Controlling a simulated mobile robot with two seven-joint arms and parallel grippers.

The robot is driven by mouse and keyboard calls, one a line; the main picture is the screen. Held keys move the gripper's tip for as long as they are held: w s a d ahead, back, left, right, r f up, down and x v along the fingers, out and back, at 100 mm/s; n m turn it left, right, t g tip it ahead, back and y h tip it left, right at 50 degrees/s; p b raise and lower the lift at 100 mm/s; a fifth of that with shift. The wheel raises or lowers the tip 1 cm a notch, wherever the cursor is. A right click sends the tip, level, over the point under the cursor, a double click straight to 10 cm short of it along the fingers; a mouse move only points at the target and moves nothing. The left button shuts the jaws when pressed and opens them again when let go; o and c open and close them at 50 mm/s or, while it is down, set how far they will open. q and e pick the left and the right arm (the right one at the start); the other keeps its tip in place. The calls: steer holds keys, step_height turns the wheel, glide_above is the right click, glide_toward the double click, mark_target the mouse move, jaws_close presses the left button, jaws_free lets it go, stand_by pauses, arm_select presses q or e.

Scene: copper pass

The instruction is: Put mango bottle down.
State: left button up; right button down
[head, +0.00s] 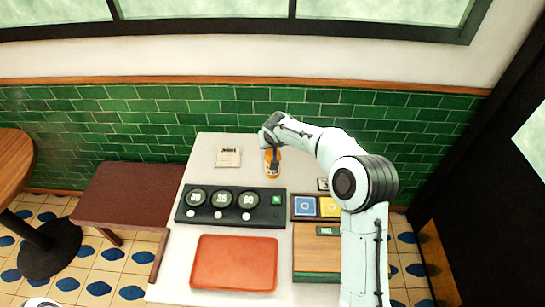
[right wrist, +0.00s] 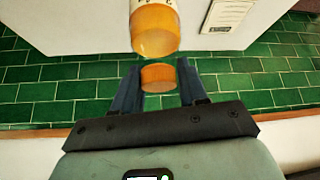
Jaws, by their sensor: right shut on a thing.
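My right gripper (head: 271,143) reaches over the far end of the white counter (head: 213,252) from the right. It is shut on the orange mango bottle (head: 272,168), which hangs below the fingers in the head view. In the right wrist view, an orange piece (right wrist: 158,77) sits between the fingers of the right gripper (right wrist: 157,80), and the bottle's orange body (right wrist: 154,30) with a pale label shows beyond it. I cannot tell whether the bottle's base touches the counter. My left gripper is not in view.
A small printed card (head: 228,157) lies left of the bottle. A dark panel with dials (head: 232,218) lies nearer, then a red tray (head: 234,263). The green tiled wall (head: 150,118) stands close behind the counter.

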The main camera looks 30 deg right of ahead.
steer(key=shift+f, duration=2.85)
steer(key=shift+f+b, duration=0.2)
steer(key=shift+b, duration=0.1)
steer(key=c, duration=0.7)
jaws_free()
steer(key=shift+o, duration=0.7)
steer(key=shift+r, duration=0.1)
